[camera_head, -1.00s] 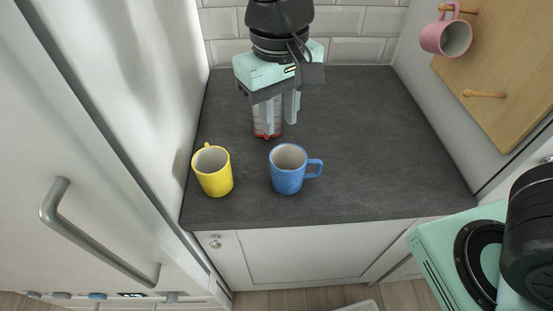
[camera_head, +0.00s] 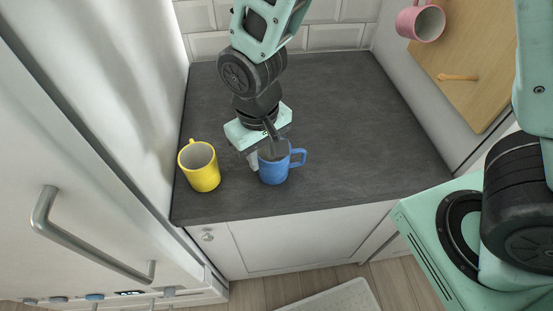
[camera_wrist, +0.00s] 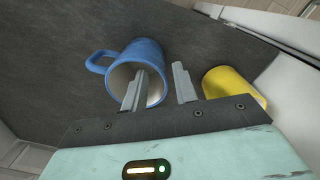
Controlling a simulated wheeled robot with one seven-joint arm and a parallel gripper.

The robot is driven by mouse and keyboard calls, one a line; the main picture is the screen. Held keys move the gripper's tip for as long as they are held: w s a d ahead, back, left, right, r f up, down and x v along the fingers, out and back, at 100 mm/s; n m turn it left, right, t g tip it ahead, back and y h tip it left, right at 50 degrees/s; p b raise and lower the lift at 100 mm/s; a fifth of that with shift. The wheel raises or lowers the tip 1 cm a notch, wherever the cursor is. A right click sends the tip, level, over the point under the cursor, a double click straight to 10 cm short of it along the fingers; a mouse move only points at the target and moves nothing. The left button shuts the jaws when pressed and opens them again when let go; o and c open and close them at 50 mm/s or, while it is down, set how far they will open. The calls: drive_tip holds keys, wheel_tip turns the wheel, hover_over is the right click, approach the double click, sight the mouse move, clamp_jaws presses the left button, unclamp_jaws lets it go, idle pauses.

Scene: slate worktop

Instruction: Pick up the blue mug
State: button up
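The blue mug (camera_head: 273,172) stands upright on the slate worktop, its handle pointing right in the head view. It also shows in the wrist view (camera_wrist: 146,50), with its open mouth toward the camera. My gripper (camera_head: 260,159) is down at the mug's left side. In the wrist view my gripper (camera_wrist: 160,70) is open, with one finger inside the mug's mouth and the other outside, so the wall lies between them. A gap shows between the outer finger and the wall. My gripper hides part of the rim in the head view.
A yellow mug (camera_head: 203,179) stands left of the blue mug, close to my outer finger; it also shows in the wrist view (camera_wrist: 236,87). A pink mug (camera_head: 428,23) hangs on a wooden peg board (camera_head: 478,60) at right. The worktop's right side is clear.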

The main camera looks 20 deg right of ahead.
drive_tip(key=p, duration=0.1)
hover_over(264, 180)
drive_tip(key=shift+w+f, duration=0.1)
drive_tip(key=shift+f, duration=2.15)
clamp_jaws()
